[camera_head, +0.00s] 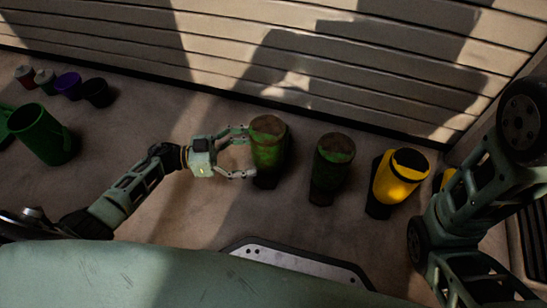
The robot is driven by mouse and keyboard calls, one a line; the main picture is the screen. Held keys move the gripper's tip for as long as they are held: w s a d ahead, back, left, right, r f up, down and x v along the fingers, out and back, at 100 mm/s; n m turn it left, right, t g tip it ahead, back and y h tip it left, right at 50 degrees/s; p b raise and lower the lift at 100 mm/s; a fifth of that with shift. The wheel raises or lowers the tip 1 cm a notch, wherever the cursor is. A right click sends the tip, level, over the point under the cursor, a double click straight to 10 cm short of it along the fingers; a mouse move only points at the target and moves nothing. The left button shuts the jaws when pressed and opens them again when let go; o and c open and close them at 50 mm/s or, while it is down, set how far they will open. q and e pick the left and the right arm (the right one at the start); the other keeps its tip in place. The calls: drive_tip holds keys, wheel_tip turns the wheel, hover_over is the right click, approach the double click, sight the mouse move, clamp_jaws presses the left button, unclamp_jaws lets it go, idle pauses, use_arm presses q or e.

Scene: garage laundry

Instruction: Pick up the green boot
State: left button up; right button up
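A green boot (268,147) with a brownish opening stands upright on the floor near the slatted wall. A second, darker green boot (331,168) stands just to its right. My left gripper (249,152) reaches in from the left at the first green boot. Its two fingers are spread, one at the boot's upper left edge and one at its lower left edge. I cannot tell whether the fingertips touch the boot. The palm is apart from the boot. My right arm shows at the right edge, but its gripper is not in view.
A yellow boot (400,177) stands right of the green boots, near my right arm. A large green container (42,136) is at the left, with purple (68,86) and dark (96,92) items behind it. The slatted wall (330,70) bounds the back.

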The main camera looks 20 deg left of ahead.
sight(272, 149)
use_arm(q)
drive_tip(key=shift+w+d+f, duration=0.1)
drive_tip(key=shift+w+d, duration=0.1)
drive_tip(key=shift+d, duration=0.35)
drive_tip(key=b+x, duration=0.4)
drive_tip(key=shift+w+d, duration=0.15)
drive_tip(key=shift+w, duration=0.25)
drive_tip(key=shift+w+d+r, duration=0.1)
drive_tip(key=shift+d+r, duration=0.15)
clamp_jaws()
drive_tip(key=shift+r, duration=0.1)
